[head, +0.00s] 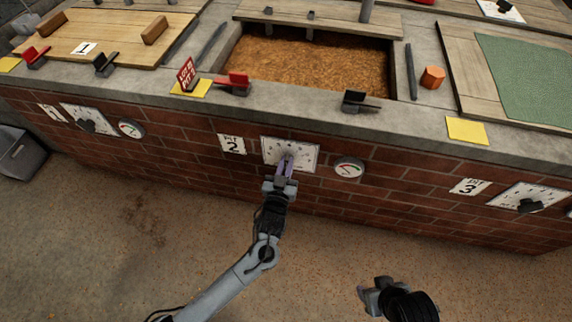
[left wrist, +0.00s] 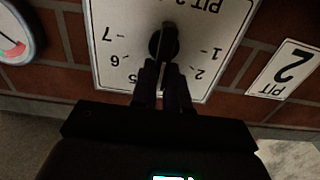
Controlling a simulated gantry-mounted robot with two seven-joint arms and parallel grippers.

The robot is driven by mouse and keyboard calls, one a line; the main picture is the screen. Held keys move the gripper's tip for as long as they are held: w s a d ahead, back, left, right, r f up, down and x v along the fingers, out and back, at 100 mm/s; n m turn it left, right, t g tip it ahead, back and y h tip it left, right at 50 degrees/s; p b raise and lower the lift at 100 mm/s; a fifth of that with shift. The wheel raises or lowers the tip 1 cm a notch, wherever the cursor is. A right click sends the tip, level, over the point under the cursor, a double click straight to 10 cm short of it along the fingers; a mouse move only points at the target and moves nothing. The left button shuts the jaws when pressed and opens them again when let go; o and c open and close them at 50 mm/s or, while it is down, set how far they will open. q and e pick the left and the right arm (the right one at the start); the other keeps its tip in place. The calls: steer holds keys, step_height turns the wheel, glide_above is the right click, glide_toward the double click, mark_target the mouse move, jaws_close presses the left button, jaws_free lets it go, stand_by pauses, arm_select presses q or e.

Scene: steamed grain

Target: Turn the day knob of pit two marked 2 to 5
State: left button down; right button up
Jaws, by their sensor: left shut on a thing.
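The white day dial of pit two (head: 305,149) is on the brick front below the open pit, right of a "PIT 2" sign (head: 232,144). In the left wrist view the dial (left wrist: 112,12) appears upside down, with 1, 2, 5, 6 and 7 readable. Its dark round knob (left wrist: 163,42) has a raised bar standing nearly upright in that view. My left gripper (head: 286,164) is at the dial, its fingers (left wrist: 163,80) shut on the knob and covering the numbers between 2 and 5. Which number the knob points to is unclear. My right gripper (head: 370,292) hangs low, away from the wall.
A round gauge (head: 349,168) is just right of the dial. Other dials for pit one (head: 88,119) and pit three (head: 530,197) are along the wall. The ledge above holds a red clip (head: 234,82) and a black clip (head: 358,101). The floor in front is clear.

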arm_select(q)
steer(key=m+p, duration=0.4)
steer(key=shift+s+d, duration=0.1)
steer(key=shift+d, duration=0.3)
steer(key=shift+d+f+m+p, duration=0.2)
steer(key=shift+m+p, duration=0.25)
steer(key=shift+m, duration=0.45)
steer(key=c, duration=1.1)
jaws_free()
steer(key=shift+s, duration=0.1)
